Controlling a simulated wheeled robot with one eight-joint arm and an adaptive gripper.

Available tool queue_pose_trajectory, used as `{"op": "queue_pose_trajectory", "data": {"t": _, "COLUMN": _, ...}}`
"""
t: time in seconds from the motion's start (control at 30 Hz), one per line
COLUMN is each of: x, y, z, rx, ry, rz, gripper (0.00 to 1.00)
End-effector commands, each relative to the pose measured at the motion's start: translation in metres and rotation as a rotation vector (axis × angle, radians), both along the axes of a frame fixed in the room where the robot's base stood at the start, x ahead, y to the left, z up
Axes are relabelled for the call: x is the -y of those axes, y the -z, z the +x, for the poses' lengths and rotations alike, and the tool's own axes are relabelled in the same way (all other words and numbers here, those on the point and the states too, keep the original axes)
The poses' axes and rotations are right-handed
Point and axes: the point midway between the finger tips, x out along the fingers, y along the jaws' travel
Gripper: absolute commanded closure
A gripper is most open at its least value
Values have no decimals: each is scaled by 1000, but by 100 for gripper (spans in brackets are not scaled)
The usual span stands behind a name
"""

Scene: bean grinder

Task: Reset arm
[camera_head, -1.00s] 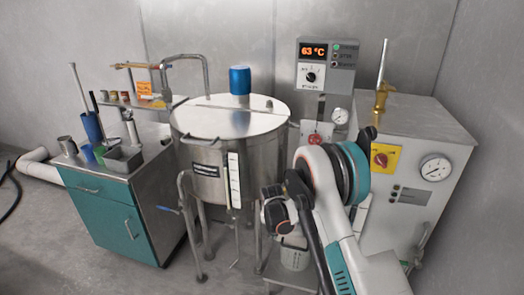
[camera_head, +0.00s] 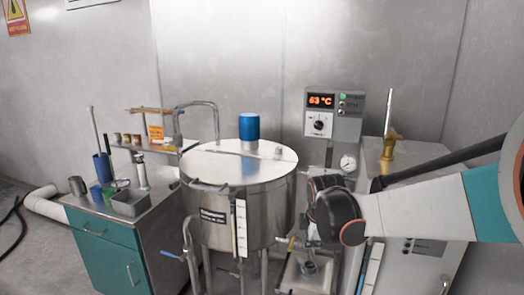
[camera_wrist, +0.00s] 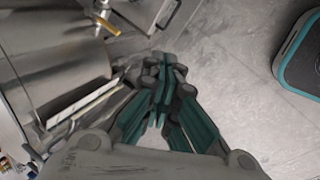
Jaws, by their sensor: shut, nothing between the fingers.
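My gripper (camera_wrist: 162,80) is shut and empty in the wrist view, its dark and teal fingers together at the tips. In the head view my white, black and teal arm comes in from the right, and its dark wrist joint hangs beside the right side of the steel tank (camera_head: 215,222). My fingers cannot be made out clearly in the head view. The wrist view shows bare grey floor (camera_wrist: 230,95) beyond the fingertips, with a brass-coloured valve handle (camera_wrist: 106,24) at upper left.
The tank has a blue cap (camera_head: 249,126) on its lid. A teal-fronted cabinet (camera_head: 105,262) with cups and a tray stands left. A control box (camera_head: 332,116) reading 63 °C is behind. A grey machine (camera_head: 408,158) stands right, partly hidden by my arm.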

Motion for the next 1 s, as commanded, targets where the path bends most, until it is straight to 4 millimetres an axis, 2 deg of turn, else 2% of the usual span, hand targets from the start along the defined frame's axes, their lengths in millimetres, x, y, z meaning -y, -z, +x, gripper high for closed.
{"op": "queue_pose_trajectory", "data": {"t": 0.03, "x": 4, "y": -12, "z": -14, "rx": 10, "ry": 57, "rz": 26, "gripper": 100}}
{"op": "queue_pose_trajectory", "data": {"t": 0.2, "x": 16, "y": -43, "z": -57, "rx": 46, "ry": 273, "rz": 131, "gripper": 100}}
{"op": "queue_pose_trajectory", "data": {"t": 0.5, "x": 34, "y": -77, "z": -137, "rx": 105, "ry": 647, "rz": 329, "gripper": 100}}
{"op": "queue_pose_trajectory", "data": {"t": 0.73, "x": 44, "y": -84, "z": -197, "rx": 145, "ry": 926, "rz": 494, "gripper": 100}}
{"op": "queue_pose_trajectory", "data": {"t": 1.0, "x": 52, "y": -75, "z": -257, "rx": 178, "ry": 1223, "rz": 684, "gripper": 100}}
